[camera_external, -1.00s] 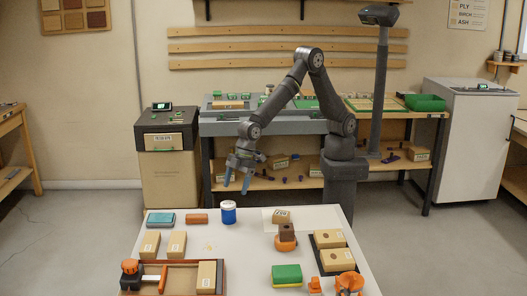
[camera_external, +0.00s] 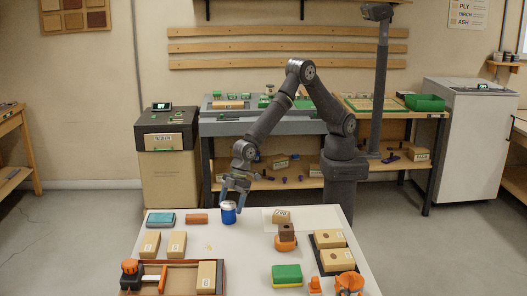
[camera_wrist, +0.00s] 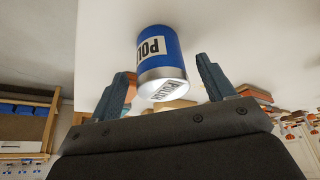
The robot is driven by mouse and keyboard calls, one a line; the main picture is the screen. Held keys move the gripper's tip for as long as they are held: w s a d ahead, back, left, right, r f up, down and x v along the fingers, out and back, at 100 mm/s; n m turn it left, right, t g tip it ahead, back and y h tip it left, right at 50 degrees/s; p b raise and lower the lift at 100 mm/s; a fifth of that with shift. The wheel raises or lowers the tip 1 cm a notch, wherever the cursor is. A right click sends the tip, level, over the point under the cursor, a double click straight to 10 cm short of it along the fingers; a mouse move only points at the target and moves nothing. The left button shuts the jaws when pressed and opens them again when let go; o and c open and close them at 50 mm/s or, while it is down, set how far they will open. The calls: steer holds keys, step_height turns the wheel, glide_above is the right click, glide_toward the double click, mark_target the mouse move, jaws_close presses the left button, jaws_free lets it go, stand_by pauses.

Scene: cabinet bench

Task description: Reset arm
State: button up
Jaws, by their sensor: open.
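My gripper (camera_external: 234,192) is open above the far edge of the white table (camera_external: 240,260), right by a blue can (camera_external: 228,213) with a white label and a pale lid. In the wrist view, the can (camera_wrist: 160,50) shows between and beyond the two blue-grey fingers of my gripper (camera_wrist: 165,88). Neither finger clearly touches it. The can stands upright on the table in the external view.
A teal box (camera_external: 160,219) and an orange-brown block (camera_external: 197,218) lie left of the can. Several cardboard-coloured boxes, a green and yellow sponge (camera_external: 287,275) and a wooden tray (camera_external: 170,266) fill the nearer table. Table between can and sponge is fairly clear.

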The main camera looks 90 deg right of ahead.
mark_target(229, 213)
steer(key=x, duration=0.4)
steer(key=shift+f, duration=0.25)
step_height(229, 213, up, 2)
steer(key=shift+r, duration=0.8)
steer(key=shift+f, duration=0.1)
steer(key=shift+f, duration=0.3)
step_height(229, 213, down, 3)
steer(key=shift+r, duration=0.25)
steer(key=v, duration=1.2)
steer(key=shift+a+f, duration=0.1)
